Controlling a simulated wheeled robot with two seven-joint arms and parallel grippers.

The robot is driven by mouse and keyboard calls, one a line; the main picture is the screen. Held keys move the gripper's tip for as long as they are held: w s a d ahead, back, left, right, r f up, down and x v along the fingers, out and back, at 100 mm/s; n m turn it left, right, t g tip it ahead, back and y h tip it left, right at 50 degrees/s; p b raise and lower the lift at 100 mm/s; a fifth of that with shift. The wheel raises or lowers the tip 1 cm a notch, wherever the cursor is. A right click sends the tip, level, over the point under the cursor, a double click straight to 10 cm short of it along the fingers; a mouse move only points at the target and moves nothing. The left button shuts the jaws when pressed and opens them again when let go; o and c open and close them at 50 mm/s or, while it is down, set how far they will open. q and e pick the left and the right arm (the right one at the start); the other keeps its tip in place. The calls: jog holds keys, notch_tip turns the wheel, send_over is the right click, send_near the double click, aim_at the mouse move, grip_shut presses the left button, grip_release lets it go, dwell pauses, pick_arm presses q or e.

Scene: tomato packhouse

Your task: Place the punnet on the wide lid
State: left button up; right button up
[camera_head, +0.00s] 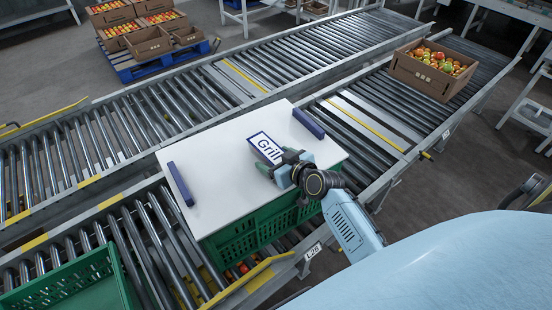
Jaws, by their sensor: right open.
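The wide lid (224,181) is a white board with a dark blue bar on its left side and another on its right. It lies on top of a green crate (234,243) on the near conveyor. A white label with a blue border and the letters "Gril" (264,146) shows on the lid, partly covered by my right gripper. My right gripper (284,163) is open, low over the lid's middle right. I cannot make out a punnet; something may be hidden behind the gripper. My left gripper is not in view.
A cardboard box of tomatoes (425,76) stands on the conveyor at the upper right. An empty-looking green crate (75,287) is at the lower left. Stacked tomato boxes stand on a blue pallet (135,68) at the back. The lid's left half is clear.

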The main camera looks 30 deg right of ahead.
jog(key=shift+r, duration=0.1)
jog(key=shift+s+r, duration=0.1)
jog(key=shift+s, duration=0.1)
jog(key=p+v, duration=0.1)
jog(key=v, duration=1)
jog(key=shift+s+p, duration=0.3)
